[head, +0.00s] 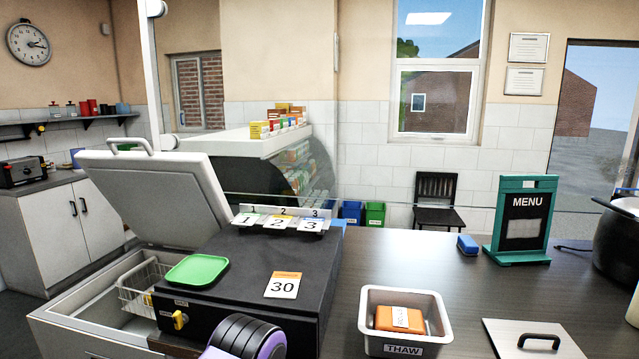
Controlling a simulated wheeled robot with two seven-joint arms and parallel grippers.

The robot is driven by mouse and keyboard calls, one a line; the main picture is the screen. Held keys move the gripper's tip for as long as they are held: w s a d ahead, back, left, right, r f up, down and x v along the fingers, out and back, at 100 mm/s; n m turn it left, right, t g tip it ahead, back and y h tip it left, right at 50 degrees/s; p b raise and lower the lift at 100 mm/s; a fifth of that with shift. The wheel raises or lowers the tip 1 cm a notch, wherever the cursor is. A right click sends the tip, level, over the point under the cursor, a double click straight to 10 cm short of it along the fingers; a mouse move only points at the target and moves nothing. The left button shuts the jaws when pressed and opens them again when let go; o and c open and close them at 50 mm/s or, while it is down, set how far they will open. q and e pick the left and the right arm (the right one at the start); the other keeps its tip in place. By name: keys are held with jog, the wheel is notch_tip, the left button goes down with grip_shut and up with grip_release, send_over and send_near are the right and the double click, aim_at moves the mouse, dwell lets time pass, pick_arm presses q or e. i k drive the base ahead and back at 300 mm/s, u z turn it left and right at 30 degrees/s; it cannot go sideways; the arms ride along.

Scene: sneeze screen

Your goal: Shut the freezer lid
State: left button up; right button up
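The freezer (85,325) is a white chest at the lower left. Its lid (155,200) stands open, tilted up and leaning back, with a white bar handle (120,141) along its upper edge. A white wire basket (140,290) shows inside the open chest. The black counter unit in front hides part of the freezer's right side. Neither of my grippers can be made out in the head view.
A black unit (240,262) beside the freezer bears a green tray (197,270), a card marked 30 (283,285) and numbered signs (280,221). A THAW bin (405,349) holds an orange pack (399,319). A black-and-purple ribbed part (248,336) is at the bottom edge. The counter's middle is clear.

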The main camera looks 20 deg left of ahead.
aim_at(178, 200)
jog(key=u, duration=2)
jog(key=k, duration=0.9)
jog(key=u, duration=1.4)
jog(key=i, duration=2)
jog(key=z, duration=0.35)
jog(key=i, duration=1)
jog(key=z, duration=1.65)
jog(key=i, duration=1)
jog(key=z, duration=0.9)
